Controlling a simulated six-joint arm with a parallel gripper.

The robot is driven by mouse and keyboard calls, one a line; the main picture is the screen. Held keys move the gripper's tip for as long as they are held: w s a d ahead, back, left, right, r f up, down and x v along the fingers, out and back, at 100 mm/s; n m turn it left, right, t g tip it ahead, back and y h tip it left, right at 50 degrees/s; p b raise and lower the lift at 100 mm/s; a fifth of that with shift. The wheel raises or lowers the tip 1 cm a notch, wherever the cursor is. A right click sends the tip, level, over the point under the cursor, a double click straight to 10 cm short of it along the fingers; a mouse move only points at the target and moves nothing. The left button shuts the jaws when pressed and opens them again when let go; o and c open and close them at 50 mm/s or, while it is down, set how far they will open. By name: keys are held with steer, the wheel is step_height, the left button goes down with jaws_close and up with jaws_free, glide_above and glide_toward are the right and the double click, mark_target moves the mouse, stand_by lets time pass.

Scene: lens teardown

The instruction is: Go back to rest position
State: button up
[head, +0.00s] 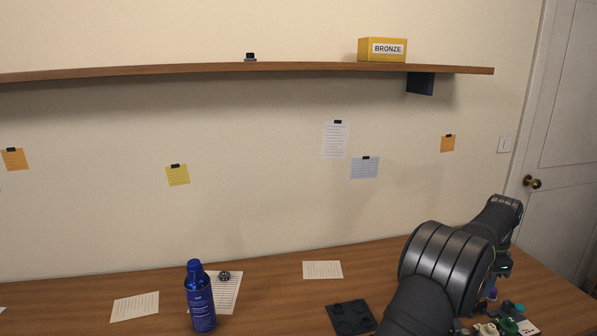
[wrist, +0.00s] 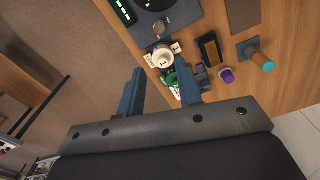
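My gripper (wrist: 160,70) is open in the wrist view, its two dark blue fingers apart. It is above the edge of the wooden table (wrist: 293,85), and I see nothing held between the fingers. Below the fingertips are a cream round part (wrist: 163,56) with side tabs and a green part (wrist: 169,79), partly hidden by the right finger. In the head view my arm reaches over the right side of the table, and the gripper is mostly hidden behind the arm.
A blue spray bottle (head: 201,300) stands at the table's front. A black pad (head: 351,317) lies beside my arm. Several small parts, including a purple one (wrist: 228,75) and a teal-topped one (wrist: 264,62), lie near the gripper. A shelf (head: 180,71) holds a yellow BRONZE box (head: 372,50).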

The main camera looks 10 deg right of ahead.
mark_target(465, 331)
step_height(465, 331, down, 17)
steer(key=shift+f, duration=0.15)
steer(key=n, duration=0.8)
steer(key=shift+n, duration=0.4)
steer(key=n, duration=0.4)
steer(key=shift+n, duration=2.5)
steer(key=shift+r, duration=0.2)
